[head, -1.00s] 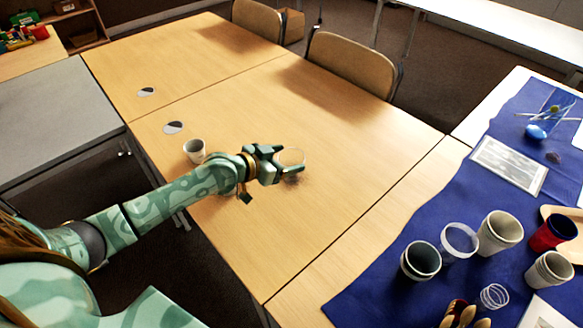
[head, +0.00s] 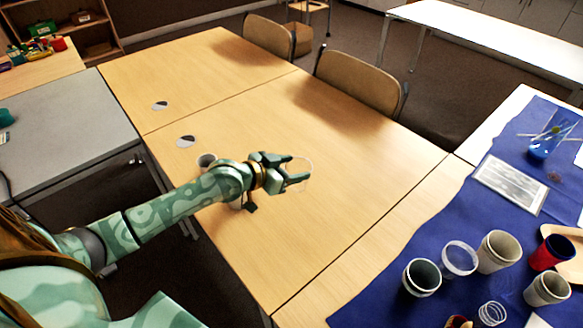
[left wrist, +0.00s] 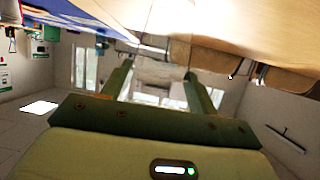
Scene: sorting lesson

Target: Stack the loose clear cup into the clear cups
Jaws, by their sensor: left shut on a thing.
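The loose clear cup (head: 305,168) is faint and see-through between the fingers of my left gripper (head: 298,173), which is shut on it over the wooden table. In the left wrist view, the cup (left wrist: 160,72) shows as a blurry clear shape between the two fingers. The clear cups (head: 459,259) stand upright on the blue cloth at the right, well away from my left gripper. A smaller, ridged clear piece (head: 491,314) is near the lower edge; I cannot tell whether it is a cup stack. My right gripper is not in view.
A small cup (head: 207,160) is partly behind my left arm. The wooden table (head: 350,215) is mostly clear.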

